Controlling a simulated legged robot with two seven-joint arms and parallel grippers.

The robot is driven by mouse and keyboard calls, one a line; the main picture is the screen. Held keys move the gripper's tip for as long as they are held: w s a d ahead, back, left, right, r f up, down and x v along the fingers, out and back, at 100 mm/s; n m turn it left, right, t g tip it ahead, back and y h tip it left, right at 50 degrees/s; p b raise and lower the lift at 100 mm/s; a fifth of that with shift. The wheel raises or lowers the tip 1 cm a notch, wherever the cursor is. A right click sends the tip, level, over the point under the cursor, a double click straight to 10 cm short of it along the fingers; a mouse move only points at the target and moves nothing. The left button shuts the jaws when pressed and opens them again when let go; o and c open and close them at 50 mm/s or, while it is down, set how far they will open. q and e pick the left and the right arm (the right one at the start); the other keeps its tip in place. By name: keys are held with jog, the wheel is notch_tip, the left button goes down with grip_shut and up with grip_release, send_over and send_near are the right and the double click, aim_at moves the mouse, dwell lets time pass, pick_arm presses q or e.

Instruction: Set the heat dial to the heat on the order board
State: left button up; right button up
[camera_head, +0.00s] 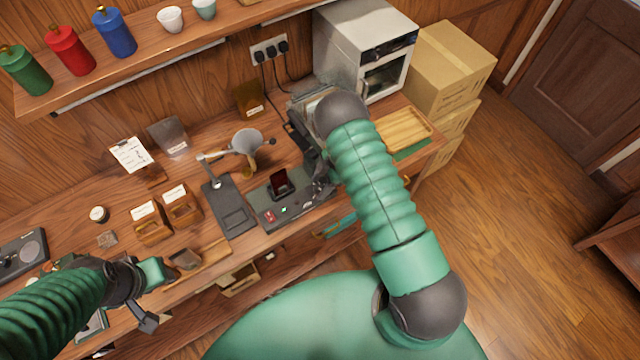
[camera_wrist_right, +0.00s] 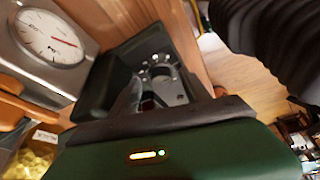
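A dark device (camera_head: 262,212) with a red display and a small lit green spot stands at the bench's front edge. I cannot make out a heat dial's setting on it. The order board (camera_head: 130,153) is a white sheet on a clip stand at the left; its writing is too small to read. My right gripper (camera_head: 321,184) is low at the device's right end, partly hidden by my arm. The right wrist view shows its dark fingers (camera_wrist_right: 165,98) in front of a round grey fitting (camera_wrist_right: 160,72) in a dark housing; contact is unclear. My left gripper (camera_head: 150,292) is over the bench's left front.
A white-faced gauge (camera_wrist_right: 50,38) with a red needle shows in the right wrist view. A grey funnel (camera_head: 247,142) stands behind the device. Wooden boxes (camera_head: 150,226) stand to its left. A white oven (camera_head: 350,50) and a wooden tray (camera_head: 408,128) are at the right.

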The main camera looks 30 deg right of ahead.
jog(key=b+v, duration=0.3)
jog(key=v, duration=1.3)
jog(key=shift+d+r, duration=0.25)
jog(key=shift+d, duration=0.05)
